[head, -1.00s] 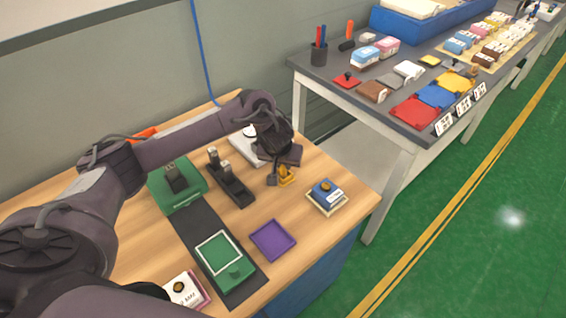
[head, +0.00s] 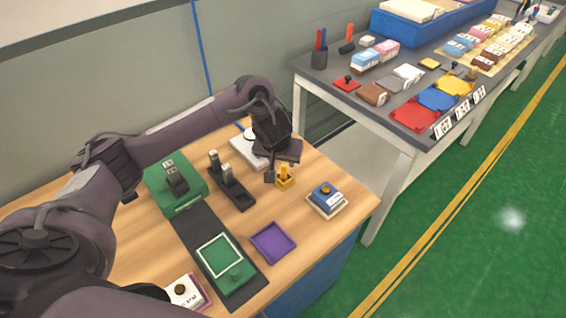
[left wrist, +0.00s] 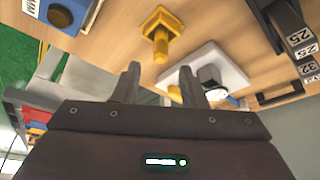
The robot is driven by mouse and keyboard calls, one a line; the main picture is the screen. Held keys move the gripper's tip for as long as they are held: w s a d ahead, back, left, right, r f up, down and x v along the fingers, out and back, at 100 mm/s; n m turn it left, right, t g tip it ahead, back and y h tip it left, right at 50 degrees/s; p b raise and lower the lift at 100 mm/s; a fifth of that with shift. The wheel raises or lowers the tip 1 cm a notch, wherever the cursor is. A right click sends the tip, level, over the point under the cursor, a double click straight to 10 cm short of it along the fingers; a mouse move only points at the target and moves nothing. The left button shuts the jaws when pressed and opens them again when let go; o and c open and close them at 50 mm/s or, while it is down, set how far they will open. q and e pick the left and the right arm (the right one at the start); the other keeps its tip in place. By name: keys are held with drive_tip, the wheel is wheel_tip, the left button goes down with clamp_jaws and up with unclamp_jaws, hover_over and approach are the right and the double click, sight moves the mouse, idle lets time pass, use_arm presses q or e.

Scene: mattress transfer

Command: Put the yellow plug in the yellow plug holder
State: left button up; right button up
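A yellow piece (head: 285,179) stands on the wooden table, with a squarish base and a round upright part. It also shows in the left wrist view (left wrist: 160,33), ahead of the fingers. I cannot tell whether it is the plug seated in its holder or one single part. No other yellow plug or holder is clear on this table. My left gripper (head: 276,172) is just beside the yellow piece, on its wall side. In the left wrist view its two fingers (left wrist: 158,88) are apart with nothing between them. My right gripper is not in view.
A white flat device (head: 246,152) lies behind my left gripper. A black stand (head: 232,187), green block (head: 190,203), purple tray (head: 272,243) and blue block on a pale base (head: 327,199) stand nearby. Bare wood lies between the yellow piece and purple tray.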

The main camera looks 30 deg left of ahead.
use_arm(q)
drive_tip(key=p+v, duration=0.3)
drive_tip(key=v, duration=0.3)
drive_tip(key=shift+r, duration=0.25)
drive_tip(key=shift+s, duration=0.1)
